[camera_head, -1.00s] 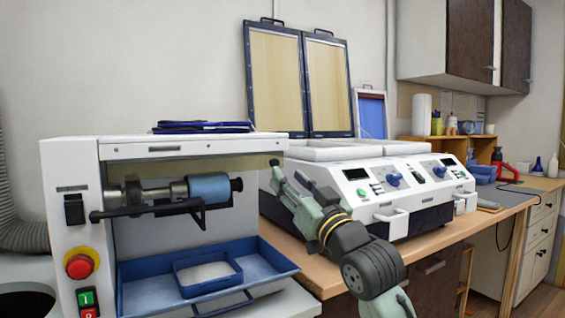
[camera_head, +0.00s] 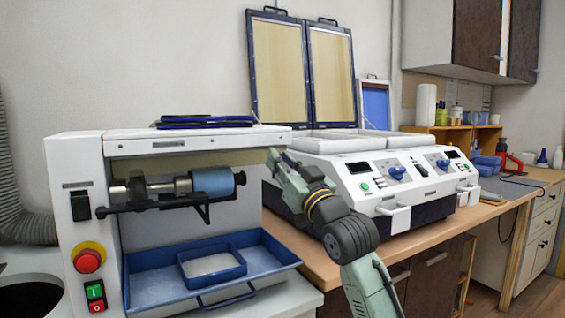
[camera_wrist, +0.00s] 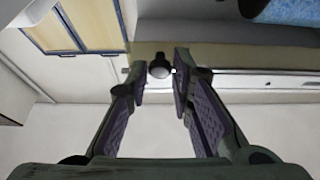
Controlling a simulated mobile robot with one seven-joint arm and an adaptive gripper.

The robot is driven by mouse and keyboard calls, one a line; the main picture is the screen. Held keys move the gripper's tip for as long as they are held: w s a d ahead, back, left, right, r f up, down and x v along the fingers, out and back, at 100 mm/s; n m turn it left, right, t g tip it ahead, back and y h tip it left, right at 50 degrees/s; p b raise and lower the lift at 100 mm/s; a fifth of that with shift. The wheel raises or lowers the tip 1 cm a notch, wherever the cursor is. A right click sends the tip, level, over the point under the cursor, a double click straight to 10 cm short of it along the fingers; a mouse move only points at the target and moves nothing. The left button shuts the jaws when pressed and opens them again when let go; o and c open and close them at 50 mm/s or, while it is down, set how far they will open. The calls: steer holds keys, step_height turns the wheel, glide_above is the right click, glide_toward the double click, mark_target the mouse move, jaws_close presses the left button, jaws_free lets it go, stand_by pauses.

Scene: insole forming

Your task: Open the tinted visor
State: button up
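The tinted visor (camera_head: 252,161) is an olive see-through strip under the white top of the machine at the left. It looks lowered across the upper part of the opening, in front of the blue roller (camera_head: 212,183). Its black knob (camera_wrist: 159,67) shows in the wrist view, at the edge of the visor strip (camera_wrist: 220,52). My gripper (camera_head: 273,158) is at the visor's right end and hides the knob in the head view. In the wrist view my gripper (camera_wrist: 160,76) is open, with the knob between its fingertips. Contact cannot be told.
A blue tray (camera_head: 150,287) sits low in the machine, with a red stop button (camera_head: 88,261) to its left. Blue-edged items (camera_head: 205,121) lie on the machine top. A white double press (camera_head: 370,170) with raised framed panels (camera_head: 281,70) stands behind my arm.

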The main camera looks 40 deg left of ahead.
mark_target(282, 131)
jaws_close()
